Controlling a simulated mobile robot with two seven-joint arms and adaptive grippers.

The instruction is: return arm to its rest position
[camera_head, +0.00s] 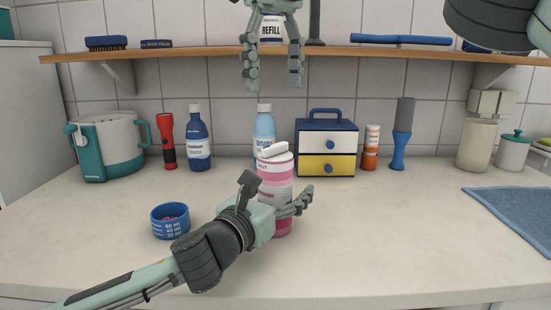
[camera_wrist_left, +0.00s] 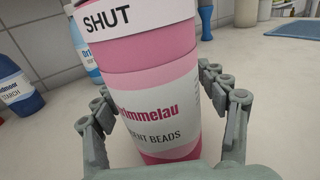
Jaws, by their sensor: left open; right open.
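My left gripper (camera_head: 279,187) comes in from the left, low over the counter. It is open, with its fingers on either side of a pink bottle (camera_head: 275,168) labelled as beads. The bottle stands upright on the counter, with a white tab on its lid. In the left wrist view the bottle (camera_wrist_left: 150,60) fills the middle, with "SHUT" on its upper band. The gripper's fingers (camera_wrist_left: 158,88) flank it; whether they touch it I cannot tell. My right gripper (camera_head: 273,83) hangs open and empty at the top, fingers down, in front of the shelf.
Behind are a light-blue bottle (camera_head: 264,128) and a drawer box (camera_head: 327,140). The wooden shelf (camera_head: 180,51) spans the back. A blue mat (camera_head: 520,210) lies right; the counter's right middle is clear.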

